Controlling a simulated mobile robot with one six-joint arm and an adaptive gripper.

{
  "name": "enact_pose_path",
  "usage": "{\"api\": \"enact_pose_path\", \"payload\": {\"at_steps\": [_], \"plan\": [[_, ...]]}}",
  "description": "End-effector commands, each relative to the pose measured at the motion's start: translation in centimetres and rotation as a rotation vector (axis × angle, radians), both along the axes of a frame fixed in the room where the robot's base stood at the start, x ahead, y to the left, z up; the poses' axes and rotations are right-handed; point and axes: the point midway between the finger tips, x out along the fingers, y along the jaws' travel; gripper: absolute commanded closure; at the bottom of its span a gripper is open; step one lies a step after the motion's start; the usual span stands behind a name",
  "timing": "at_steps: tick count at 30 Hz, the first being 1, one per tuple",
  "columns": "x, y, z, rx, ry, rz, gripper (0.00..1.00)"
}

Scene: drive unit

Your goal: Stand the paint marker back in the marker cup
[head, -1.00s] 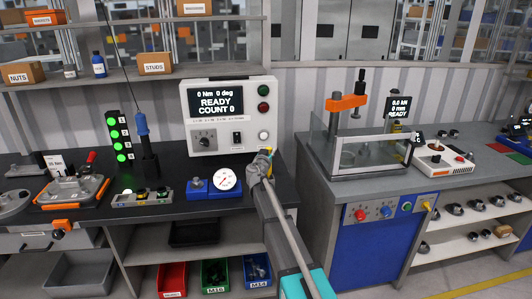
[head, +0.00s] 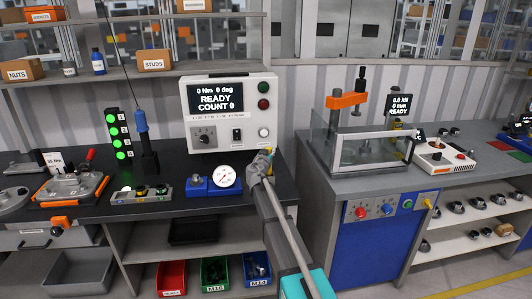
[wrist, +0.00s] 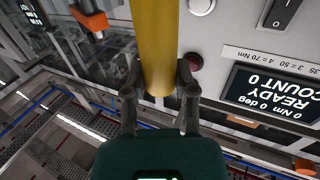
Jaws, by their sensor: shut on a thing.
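The yellow paint marker (wrist: 154,45) shows large in the wrist view, between the two fingers of my gripper (wrist: 160,88). My gripper is shut on it, near its lower end in that view; the other end runs out of the picture at the top. In the head view, my gripper (head: 265,158) is above the right end of the dark bench, in front of the lower right corner of the grey control box, with a small bit of yellow at its tip. I cannot make out the marker cup in either view; my arm hides part of the bench there.
The control box (head: 231,112) stands close behind my gripper. A press with a clear guard (head: 372,148) stands on the right bench, across a gap.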

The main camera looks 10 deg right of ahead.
Motion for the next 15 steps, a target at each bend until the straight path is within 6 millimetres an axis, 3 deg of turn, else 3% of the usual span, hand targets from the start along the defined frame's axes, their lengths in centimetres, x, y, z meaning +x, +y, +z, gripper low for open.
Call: {"api": "enact_pose_path", "payload": {"at_steps": [15], "plan": [[0.0, 0.0, -3.0, 0.0, 0.0, 0.0, 1.0]]}}
